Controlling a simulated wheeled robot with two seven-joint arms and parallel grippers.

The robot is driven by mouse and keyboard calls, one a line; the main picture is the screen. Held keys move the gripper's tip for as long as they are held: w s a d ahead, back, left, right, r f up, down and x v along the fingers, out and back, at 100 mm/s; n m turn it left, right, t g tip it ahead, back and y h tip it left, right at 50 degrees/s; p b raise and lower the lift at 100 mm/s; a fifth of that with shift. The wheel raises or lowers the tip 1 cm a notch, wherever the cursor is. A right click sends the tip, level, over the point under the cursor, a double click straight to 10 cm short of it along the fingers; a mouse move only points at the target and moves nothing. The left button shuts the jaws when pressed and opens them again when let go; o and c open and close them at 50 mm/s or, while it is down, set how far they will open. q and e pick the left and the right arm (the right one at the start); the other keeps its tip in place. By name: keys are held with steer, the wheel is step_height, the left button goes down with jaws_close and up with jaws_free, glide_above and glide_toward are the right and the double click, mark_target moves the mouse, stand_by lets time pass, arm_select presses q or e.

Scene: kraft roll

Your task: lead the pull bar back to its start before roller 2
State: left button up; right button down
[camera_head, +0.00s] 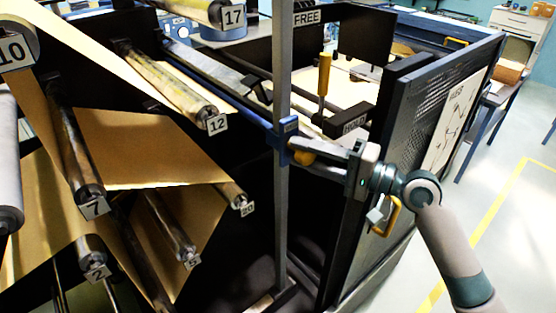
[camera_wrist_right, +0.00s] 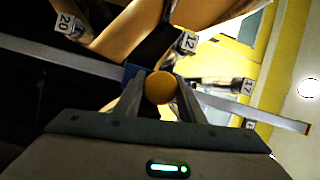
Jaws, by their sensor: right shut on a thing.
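The pull bar looks to be the long bar (camera_head: 225,92) that runs back from a blue block (camera_head: 288,140) on an upright grey rail (camera_head: 283,75). A yellow ball knob sticks out from the block. My right gripper (camera_head: 303,156) is shut on this knob (camera_wrist_right: 160,88), high on the rail, beside the roller marked 12 (camera_head: 178,85). The roller marked 2 (camera_head: 92,252) is low at the left, well away from the gripper. Brown paper (camera_head: 160,150) runs between the rollers. My left gripper is not in view.
A lever with a yellow handle (camera_head: 324,74) stands between the FREE sign (camera_head: 306,17) and the HOLD sign (camera_head: 353,124). A dark perforated door (camera_head: 425,130) stands open close by my right arm. The floor (camera_head: 510,220) at the right is clear.

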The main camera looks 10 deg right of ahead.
steer(key=c, duration=2.5)
jaws_free()
steer(key=s+a+r+p, duration=0.1)
steer(key=p, duration=0.1)
steer(key=s+a+r+p, duration=0.1)
steer(key=a, duration=0.1)
steer(key=shift+s+a+r+p, duration=0.15)
steer(key=shift+a+p, duration=0.1)
steer(key=shift+p, duration=0.1)
steer(key=shift+c, duration=0.2)
steer(key=s+a, duration=0.1)
steer(key=s+a+p, duration=0.1)
steer(key=a+p, duration=0.1)
steer(key=a, duration=0.1)
steer(key=shift+s+r, duration=0.15)
steer(key=shift+s, duration=0.25)
jaws_close()
steer(key=s+a, duration=0.4)
steer(key=a, duration=0.2)
steer(key=shift+a, duration=0.25)
steer(key=shift+s, duration=0.1)
